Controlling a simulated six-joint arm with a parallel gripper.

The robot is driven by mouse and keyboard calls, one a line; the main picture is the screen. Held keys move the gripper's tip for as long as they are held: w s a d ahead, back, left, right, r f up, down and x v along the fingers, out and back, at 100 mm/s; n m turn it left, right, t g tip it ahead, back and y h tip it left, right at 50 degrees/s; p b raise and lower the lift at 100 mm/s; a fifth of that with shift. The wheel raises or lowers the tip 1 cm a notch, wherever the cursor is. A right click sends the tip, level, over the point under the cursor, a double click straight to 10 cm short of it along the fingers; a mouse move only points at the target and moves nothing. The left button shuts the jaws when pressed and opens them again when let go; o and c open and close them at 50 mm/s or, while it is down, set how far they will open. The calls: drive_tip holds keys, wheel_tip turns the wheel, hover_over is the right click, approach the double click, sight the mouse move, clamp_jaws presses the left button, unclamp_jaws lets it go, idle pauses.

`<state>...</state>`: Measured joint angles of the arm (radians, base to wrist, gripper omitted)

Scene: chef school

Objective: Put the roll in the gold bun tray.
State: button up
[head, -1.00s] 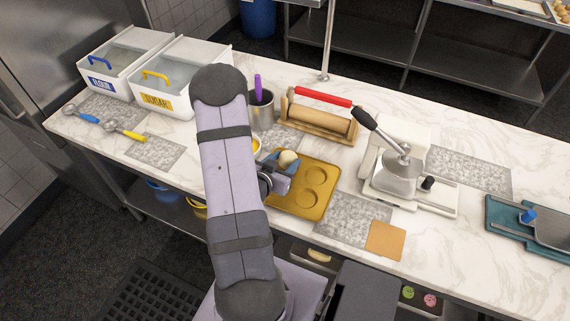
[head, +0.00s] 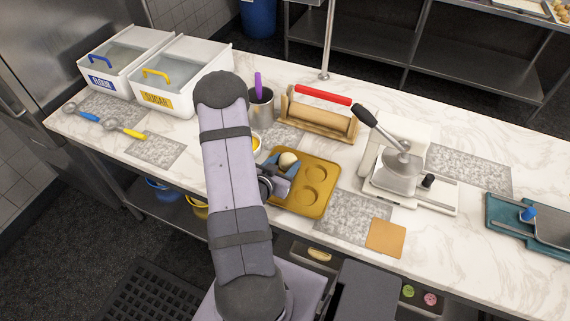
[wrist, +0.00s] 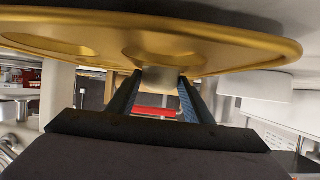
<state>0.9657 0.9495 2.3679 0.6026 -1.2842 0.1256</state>
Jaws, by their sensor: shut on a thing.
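The roll (head: 288,159) is a small, pale, round piece of dough. My gripper (head: 286,166), with blue fingers, is shut on it over the far left part of the gold bun tray (head: 324,203). In the wrist view the roll (wrist: 158,80) sits between the two fingertips (wrist: 158,88), close against the tray's surface (wrist: 235,45) beside a round well. I cannot tell whether the roll touches the tray. Two round, empty wells show on the tray's right side. My arm and gripper hide the tray's left part.
A wooden roller stand with a red handle (head: 323,95) is behind the tray. A lever press (head: 398,170) stands to the right. A metal container (head: 261,108) with a purple-handled tool is behind my gripper. An orange square (head: 386,238) lies at the front right.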

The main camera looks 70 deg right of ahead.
drive_tip(key=o, duration=1)
drive_tip(key=shift+s+a+f, duration=0.2)
drive_tip(key=shift+a+f, duration=0.1)
drive_tip(key=shift+f, duration=0.4)
drive_tip(key=shift+o, duration=0.2)
drive_tip(key=shift+w+d+r+y+p, duration=0.15)
drive_tip(key=shift+r+y+p, duration=0.15)
drive_tip(key=shift+r+p, duration=0.45)
drive_tip(key=p+v, duration=0.1)
drive_tip(key=v, duration=0.6)
drive_tip(key=shift+w+r, duration=0.1)
drive_tip(key=shift+r, duration=0.1)
drive_tip(key=p+v, duration=0.2)
drive_tip(key=p, duration=0.1)
drive_tip(key=shift+p+v, duration=0.95)
drive_tip(key=shift+v, duration=0.25)
drive_tip(key=shift+f, duration=0.2)
